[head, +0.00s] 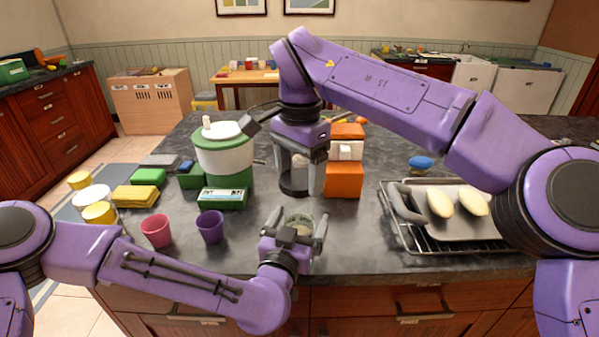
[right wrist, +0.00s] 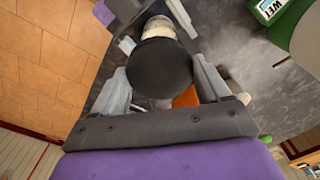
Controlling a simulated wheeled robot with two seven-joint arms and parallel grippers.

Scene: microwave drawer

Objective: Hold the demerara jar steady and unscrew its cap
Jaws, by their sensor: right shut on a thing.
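The demerara jar (head: 299,224) stands near the front edge of the counter, its tan contents showing at the open top. My left gripper (head: 296,228) is shut on it, a finger on each side. It also shows at the top of the right wrist view (right wrist: 162,27). The dark round cap (right wrist: 160,70) is between the fingers of my right gripper (right wrist: 165,85), which is shut on it. In the head view, the cap (head: 293,188) is in my right gripper (head: 297,180), above and behind the jar and apart from it.
A green and white drink dispenser (head: 224,150) stands left of my right gripper. Orange boxes (head: 344,180) stand just right of it. Pink (head: 157,231) and purple (head: 210,227) cups are at the left. A tray (head: 460,225) on a rack is at the right.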

